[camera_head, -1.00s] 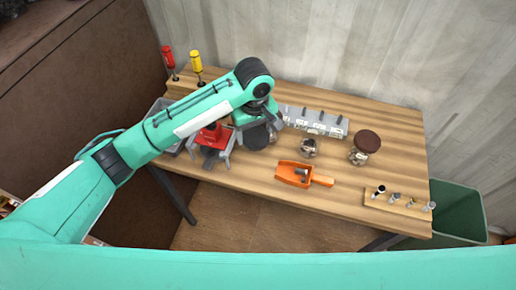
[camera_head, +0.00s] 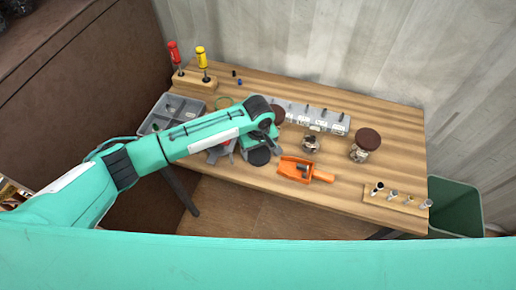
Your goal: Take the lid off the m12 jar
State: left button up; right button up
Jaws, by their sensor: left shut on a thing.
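My left gripper (camera_head: 272,132) is at the end of the teal arm from the left, above the middle of the workbench. Its fingers are mostly hidden by my wrist. It is shut on a brown lid (camera_head: 278,114), which shows partly behind the wrist. A small glass jar (camera_head: 311,145) with metal parts stands open to the right of the gripper. Another glass jar (camera_head: 359,155) with a brown lid on it (camera_head: 367,138) stands further right. Labels on the jars are too small to read. My right gripper is not in view.
A grey compartment bin row (camera_head: 318,119) stands behind the jars. An orange scoop (camera_head: 296,170) lies in front. A wooden block with several metal pieces (camera_head: 396,198) is at right. Screwdrivers in a stand (camera_head: 192,81) and a grey tray (camera_head: 160,112) are at left. A green bin (camera_head: 455,205) stands beside the bench.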

pick_arm(q)
jog(key=o, duration=1.1)
jog(key=shift+f, duration=0.1)
